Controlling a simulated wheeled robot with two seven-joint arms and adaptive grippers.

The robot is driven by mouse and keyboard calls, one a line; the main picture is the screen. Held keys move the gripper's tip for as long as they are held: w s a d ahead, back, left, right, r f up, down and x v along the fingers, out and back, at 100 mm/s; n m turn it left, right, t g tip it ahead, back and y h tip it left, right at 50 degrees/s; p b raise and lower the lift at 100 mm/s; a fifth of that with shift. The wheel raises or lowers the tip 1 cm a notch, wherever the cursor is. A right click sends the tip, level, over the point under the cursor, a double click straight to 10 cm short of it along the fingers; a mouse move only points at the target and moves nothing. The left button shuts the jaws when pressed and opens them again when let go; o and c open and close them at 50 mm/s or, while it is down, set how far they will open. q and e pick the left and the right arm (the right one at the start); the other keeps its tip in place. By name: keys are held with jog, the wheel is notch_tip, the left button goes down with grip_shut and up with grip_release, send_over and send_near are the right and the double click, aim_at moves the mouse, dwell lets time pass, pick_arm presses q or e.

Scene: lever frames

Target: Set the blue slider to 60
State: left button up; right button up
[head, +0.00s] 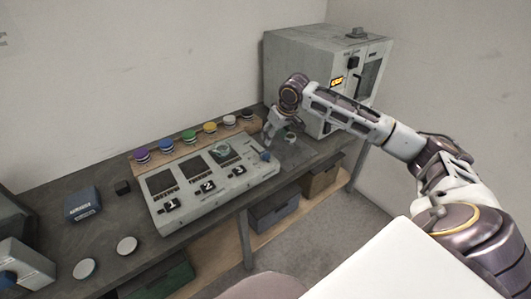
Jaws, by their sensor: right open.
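A grey control panel (215,190) lies on the bench, with dark square plates and switches marked with numbers. A small blue knob (265,156), which looks like the blue slider, sits at the panel's right end. Its scale and setting are too small to read. My right gripper (268,142) reaches in from the right and points down just above and behind the blue knob. It is open, and I cannot tell whether a fingertip touches the knob. My left gripper is not in view.
Several coloured knobs stand on a wooden strip (170,155) behind the panel. A grey cabinet (300,75) with a lit display stands at the back right. A blue box (82,203) and two white discs (127,245) lie on the bench's left part. Bins sit on the shelf below.

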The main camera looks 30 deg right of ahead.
aim_at(265, 153)
jog(key=x, duration=1.2)
jog(key=shift+x, duration=0.85)
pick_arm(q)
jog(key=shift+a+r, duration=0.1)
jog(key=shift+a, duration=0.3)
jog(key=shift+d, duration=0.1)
